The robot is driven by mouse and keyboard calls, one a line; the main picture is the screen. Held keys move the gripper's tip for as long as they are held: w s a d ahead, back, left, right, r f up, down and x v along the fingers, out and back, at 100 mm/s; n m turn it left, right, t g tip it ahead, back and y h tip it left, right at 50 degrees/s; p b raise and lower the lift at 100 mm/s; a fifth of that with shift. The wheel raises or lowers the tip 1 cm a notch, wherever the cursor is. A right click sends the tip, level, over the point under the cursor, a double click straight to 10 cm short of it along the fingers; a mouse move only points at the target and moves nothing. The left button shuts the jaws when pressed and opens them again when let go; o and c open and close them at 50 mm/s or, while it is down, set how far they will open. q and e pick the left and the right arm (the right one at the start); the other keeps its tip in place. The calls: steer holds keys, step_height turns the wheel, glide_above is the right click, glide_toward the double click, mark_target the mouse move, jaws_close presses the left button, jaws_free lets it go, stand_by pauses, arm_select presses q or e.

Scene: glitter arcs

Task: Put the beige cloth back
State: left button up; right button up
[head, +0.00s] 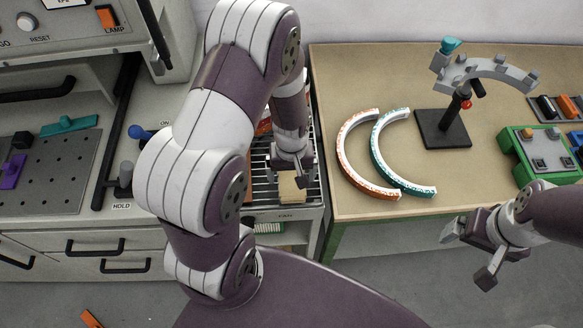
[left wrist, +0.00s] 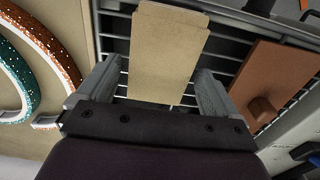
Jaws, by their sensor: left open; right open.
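The beige cloth (head: 292,189) lies flat on a slatted metal rack (head: 316,186) at the front of the bench. In the left wrist view the beige cloth (left wrist: 168,45) is a flat rectangle reaching back between my fingers. My left gripper (head: 291,176) points down over the cloth; it is open, with one finger on each side of it (left wrist: 158,84). I cannot tell whether the fingers touch the cloth. My right gripper (head: 468,256) is open and empty, off the front edge of the wooden table.
An orange-brown board with a knob (left wrist: 272,82) lies on the rack beside the cloth. The wooden table (head: 385,85) holds an orange glitter arc (head: 349,168), a teal glitter arc (head: 384,163), a black stand (head: 443,128) and a green fixture (head: 541,152). My left arm hides part of the bench.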

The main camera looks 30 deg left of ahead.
mark_target(292, 176)
arm_select(q)
step_height(292, 176, up, 12)
steer(key=s+d+r+m+t, duration=0.1)
steer(key=s+d+r+m, duration=0.1)
steer(key=s+m, duration=0.3)
steer(key=shift+d+m, duration=0.5)
steer(key=shift+m, duration=0.3)
steer(key=shift+c, duration=0.3)
